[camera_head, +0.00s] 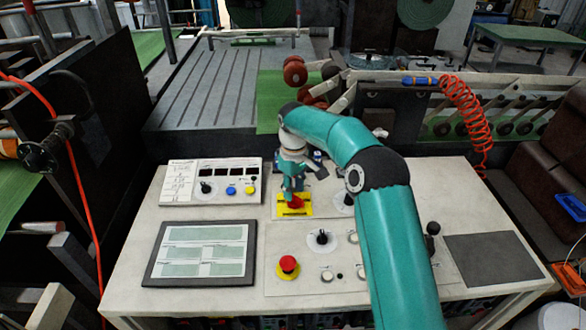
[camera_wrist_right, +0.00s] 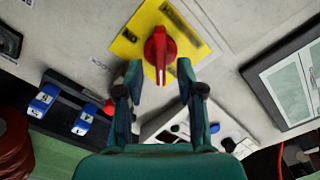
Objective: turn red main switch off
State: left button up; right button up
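The red main switch (camera_head: 296,202) is a rotary handle on a yellow plate (camera_head: 283,212) on the console. In the right wrist view the red handle (camera_wrist_right: 160,52) points roughly along the picture's vertical, with bare yellow plate (camera_wrist_right: 127,42) around it. My right gripper (camera_head: 292,186) is over the switch, pointing down. In the wrist view its two fingers (camera_wrist_right: 158,70) are apart, one on each side of the handle's lower end, with a visible gap to it on both sides. Contact is not visible. My left gripper is not in view.
A red mushroom button (camera_head: 288,264) on a yellow base and a black knob (camera_head: 321,237) stand nearer on the console. A display panel (camera_head: 200,254) lies at left, a button panel (camera_head: 210,182) behind it. Blue rocker switches (camera_wrist_right: 43,99) show beside the gripper in the wrist view.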

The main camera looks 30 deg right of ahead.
aim_at(294, 195)
notch_tip(294, 195, up, 10)
jog(key=shift+f, duration=0.15)
jog(key=shift+f, duration=0.1)
dwell(0.6)
